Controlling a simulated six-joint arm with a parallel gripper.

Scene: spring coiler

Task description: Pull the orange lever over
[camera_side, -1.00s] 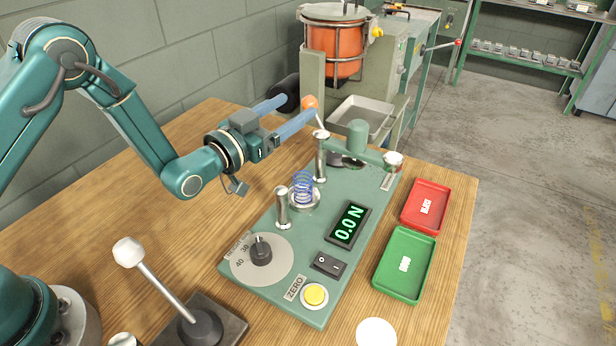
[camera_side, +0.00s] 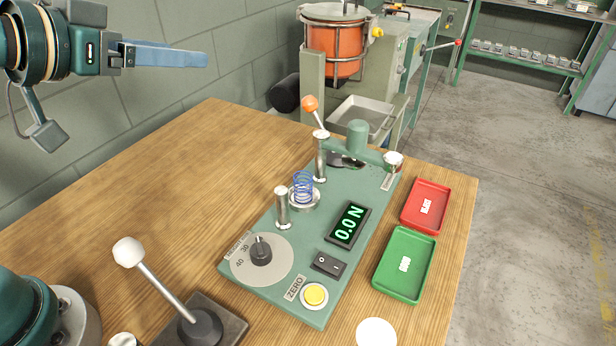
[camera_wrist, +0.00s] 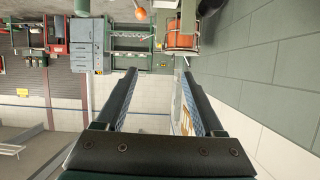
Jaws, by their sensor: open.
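The orange lever's ball knob (camera_side: 310,103) tops a thin rod on a metal post at the back of the green tester plate (camera_side: 300,250). The rod leans up and to the left in the side view. An orange ball, which looks like the same knob, shows at the top edge of the wrist view (camera_wrist: 141,14). My gripper (camera_side: 205,59) is at the upper left of the side view, high above the table and well apart from the lever. In the wrist view its two fingers (camera_wrist: 160,74) are spread with nothing between them.
A blue spring (camera_side: 303,187) stands in a cup on the plate, beside a display (camera_side: 348,223) reading 0.0 N. A red tray (camera_side: 426,206) and a green tray (camera_side: 404,264) lie to the right. A white-knobbed lever (camera_side: 128,252) stands at front left.

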